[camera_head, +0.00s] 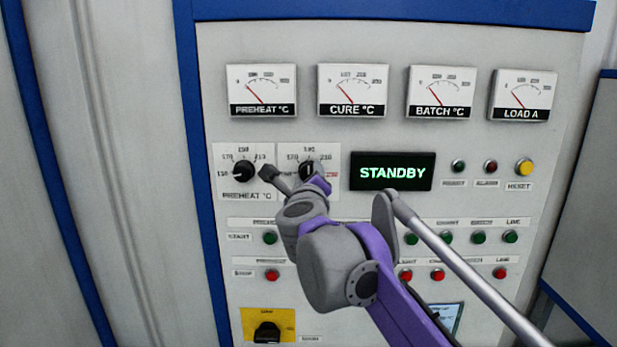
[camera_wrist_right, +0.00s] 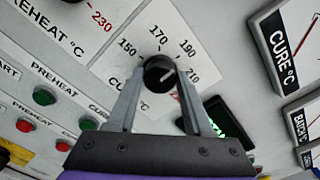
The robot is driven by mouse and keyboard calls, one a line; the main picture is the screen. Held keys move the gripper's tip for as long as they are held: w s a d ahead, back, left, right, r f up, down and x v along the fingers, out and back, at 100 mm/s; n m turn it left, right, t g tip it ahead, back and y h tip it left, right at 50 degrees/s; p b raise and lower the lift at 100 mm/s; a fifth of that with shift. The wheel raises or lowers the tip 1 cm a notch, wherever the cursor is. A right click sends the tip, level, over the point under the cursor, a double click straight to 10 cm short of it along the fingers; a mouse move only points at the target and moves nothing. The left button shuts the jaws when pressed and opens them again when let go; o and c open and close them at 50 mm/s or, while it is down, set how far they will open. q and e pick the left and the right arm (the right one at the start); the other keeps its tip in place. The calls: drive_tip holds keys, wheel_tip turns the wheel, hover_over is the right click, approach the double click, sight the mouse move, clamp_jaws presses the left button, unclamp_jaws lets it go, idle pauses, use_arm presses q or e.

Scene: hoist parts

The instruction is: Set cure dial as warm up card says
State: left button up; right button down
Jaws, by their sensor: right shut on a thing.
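The cure dial (camera_wrist_right: 158,72) is a round black knob with a white pointer line on a white scale plate. In the right wrist view 150, 170, 190 and 210 are readable, and the pointer leans toward the 210 side; the exact setting is hard to tell. My right gripper (camera_wrist_right: 160,88) has one finger on each side of the knob and is shut on it. In the head view the cure dial (camera_head: 307,169) is partly hidden by this gripper (camera_head: 312,177). My left gripper is not in view. No readable warm up card shows.
The preheat dial (camera_head: 243,171) is close left of the cure dial. Gauges line the top, including the CURE °C meter (camera_head: 352,90). The display (camera_head: 392,172) reads STANDBY. Green and red buttons run below, partly behind my arm. A yellow-plated switch (camera_head: 267,328) is at the bottom.

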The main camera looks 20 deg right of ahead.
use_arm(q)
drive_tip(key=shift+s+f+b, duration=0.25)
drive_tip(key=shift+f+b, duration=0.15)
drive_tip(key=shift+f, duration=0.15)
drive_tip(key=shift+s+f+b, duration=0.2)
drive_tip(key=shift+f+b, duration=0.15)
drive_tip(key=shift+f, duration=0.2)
use_arm(e)
drive_tip(key=shift+n, duration=4.5)
drive_tip(key=shift+c, duration=1.5)
unclamp_jaws()
drive_tip(key=shift+s, duration=0.1)
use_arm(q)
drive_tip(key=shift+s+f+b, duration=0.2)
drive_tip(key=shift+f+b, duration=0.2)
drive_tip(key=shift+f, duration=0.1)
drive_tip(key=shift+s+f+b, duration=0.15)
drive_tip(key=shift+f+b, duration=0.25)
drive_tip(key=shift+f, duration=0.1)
use_arm(e)
drive_tip(key=v, duration=1)
drive_tip(key=shift+s, duration=0.35)
drive_tip(key=shift+a+n, duration=0.1)
drive_tip(key=shift+n, duration=0.2)
